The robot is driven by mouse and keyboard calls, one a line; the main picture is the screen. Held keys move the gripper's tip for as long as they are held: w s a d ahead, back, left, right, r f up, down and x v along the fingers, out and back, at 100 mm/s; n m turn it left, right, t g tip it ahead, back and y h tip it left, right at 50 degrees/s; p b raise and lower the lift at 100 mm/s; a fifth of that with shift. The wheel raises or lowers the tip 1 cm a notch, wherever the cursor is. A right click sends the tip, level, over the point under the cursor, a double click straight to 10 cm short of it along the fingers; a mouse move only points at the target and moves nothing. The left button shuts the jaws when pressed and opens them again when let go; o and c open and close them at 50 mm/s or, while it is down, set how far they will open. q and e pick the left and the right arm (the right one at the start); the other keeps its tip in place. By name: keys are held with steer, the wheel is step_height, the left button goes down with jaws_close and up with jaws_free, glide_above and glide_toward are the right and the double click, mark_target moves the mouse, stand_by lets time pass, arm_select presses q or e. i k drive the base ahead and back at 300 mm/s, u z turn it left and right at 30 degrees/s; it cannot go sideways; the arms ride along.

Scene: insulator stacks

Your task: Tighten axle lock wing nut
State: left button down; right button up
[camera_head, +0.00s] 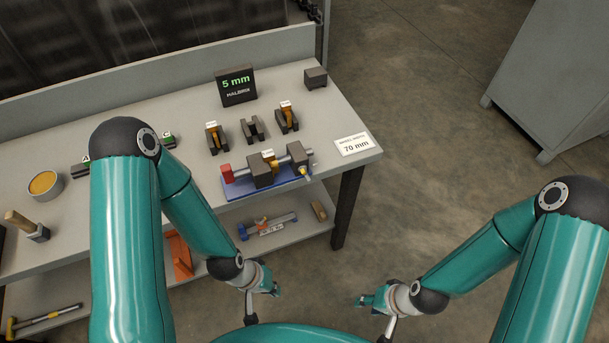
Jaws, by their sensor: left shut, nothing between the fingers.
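A fixture with a blue base (237,188) stands near the front edge of the bench. It carries a red block (227,173), dark blocks and a grey axle. A small yellow part (303,171), which looks like the wing nut, sits at the fixture's right end; how tight it is cannot be told. My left gripper (275,291) is shut and empty, low in front of the bench and apart from the fixture. My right gripper (363,300) hangs to the right over the floor, apart from everything; its fingers are too small to read.
The grey bench (340,118) holds several dark holders, a "5 mm" display (236,86), a "70 mm" card (355,145), a tin (45,184) and a wooden-handled tool (26,225). A lower shelf holds a blue-ended tool (267,226). Floor to the right is clear up to a grey cabinet (556,75).

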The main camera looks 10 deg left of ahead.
mark_target(303, 169)
steer(key=z, duration=1.65)
steer(key=i, duration=0.1)
steer(key=u, duration=2.95)
steer(key=k, duration=0.95)
steer(key=u, duration=0.35)
steer(key=i, duration=0.5)
steer(key=z, duration=0.15)
